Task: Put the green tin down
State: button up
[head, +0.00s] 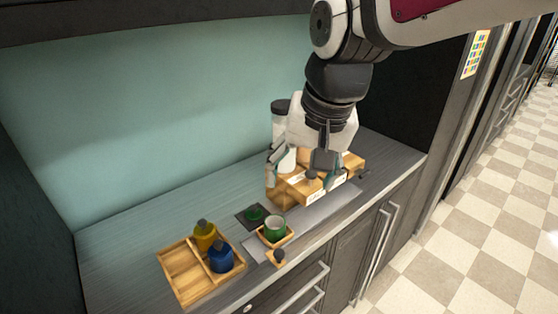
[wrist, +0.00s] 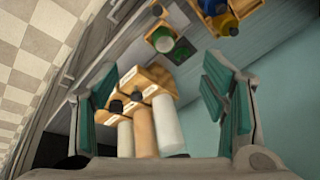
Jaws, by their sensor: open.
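The green tin (head: 274,229) stands upright in a small wooden tray (head: 290,236) near the counter's front edge. It looks open at the top, with a pale inside. In the wrist view the tin (wrist: 163,41) is beyond my fingertips, apart from them. My gripper (head: 302,168) is open above the labelled wooden crate, to the right of the tin. The wrist view shows its teal-padded fingers (wrist: 160,88) wide apart, with no tin between them. A green disc (head: 254,213) lies on a dark square mat (head: 242,217) just behind the tin.
The wooden crate (head: 282,196) has labelled compartments and tall containers, including a white cylinder (wrist: 168,125). A divided wooden tray (head: 183,271) at left holds a yellow bottle (head: 205,237) and a blue bottle (head: 220,258). A small dark-topped item (head: 278,256) sits at the front edge. Counter behind is clear.

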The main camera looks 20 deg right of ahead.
jog(key=s+r+n+t, duration=0.2)
jog(key=s+n, duration=0.3)
jog(key=s, duration=0.3)
jog(key=shift+s, duration=0.25)
